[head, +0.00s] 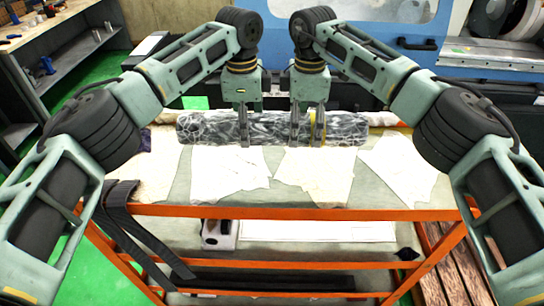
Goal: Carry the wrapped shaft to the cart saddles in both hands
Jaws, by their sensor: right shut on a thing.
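The wrapped shaft (210,128), a dark cylinder with white marbled streaks, lies level from left to right above the back of an orange-framed cart or bench (300,212). I cannot tell whether it rests on the top or hangs just above it. My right gripper (308,130) comes down from above and is shut on the shaft right of its middle, beside a yellow band. My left gripper (244,130) is at the shaft left of its middle, its fingers over the near side; its closure is unclear. I cannot make out the saddles.
White sheets (230,172) lie on the top in front of the shaft. A blue machine (390,50) stands behind. Dark straps (130,235) hang at the left front. A shelf unit (65,50) stands at the left, with green floor between.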

